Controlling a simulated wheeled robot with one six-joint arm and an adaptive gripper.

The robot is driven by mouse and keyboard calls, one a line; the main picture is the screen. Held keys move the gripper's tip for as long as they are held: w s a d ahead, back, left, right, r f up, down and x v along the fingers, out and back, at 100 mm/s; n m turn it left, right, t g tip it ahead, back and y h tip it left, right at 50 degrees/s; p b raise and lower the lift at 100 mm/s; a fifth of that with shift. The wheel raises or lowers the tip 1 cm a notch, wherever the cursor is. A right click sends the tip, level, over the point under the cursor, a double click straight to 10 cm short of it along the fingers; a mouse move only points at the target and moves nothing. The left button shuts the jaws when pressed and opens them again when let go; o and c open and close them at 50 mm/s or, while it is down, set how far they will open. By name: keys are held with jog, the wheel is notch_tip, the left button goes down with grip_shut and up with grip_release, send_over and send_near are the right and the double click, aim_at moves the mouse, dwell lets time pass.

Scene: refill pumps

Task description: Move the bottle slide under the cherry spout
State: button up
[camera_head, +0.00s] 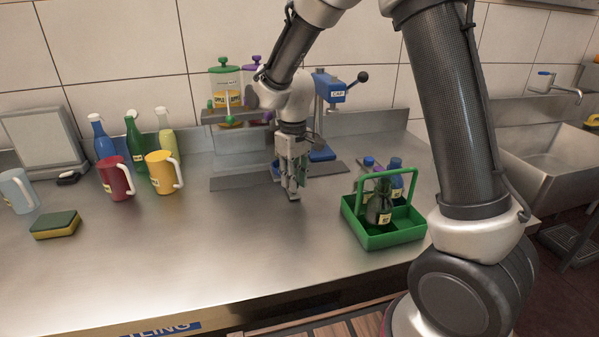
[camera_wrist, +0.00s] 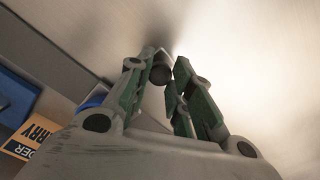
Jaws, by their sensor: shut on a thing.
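My gripper (camera_head: 293,192) is low over the counter in front of the dispenser stand. In the wrist view its green-padded fingers (camera_wrist: 166,88) are closed around a dark round knob (camera_wrist: 160,73), which looks like the handle of the bottle slide. The rest of the slide is mostly hidden by my gripper. A long metal rail (camera_head: 235,183) runs along the foot of the stand. A green-lidded dispenser (camera_head: 226,80) and a purple-lidded one (camera_head: 254,64) stand above it, the second partly behind my arm. The cherry spout cannot be made out. An orange label (camera_wrist: 33,135) ends in "RRY".
A blue press (camera_head: 327,95) marked "CAP" stands right of my gripper. A green carrier (camera_head: 383,232) with bottles is at the right. Mugs (camera_head: 163,172), several bottles and a sponge (camera_head: 56,224) are at the left. The front middle counter is clear.

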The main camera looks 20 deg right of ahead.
jog(key=shift+a, duration=2.6)
jog(key=o, duration=0.9)
notch_tip(320, 180, up, 12)
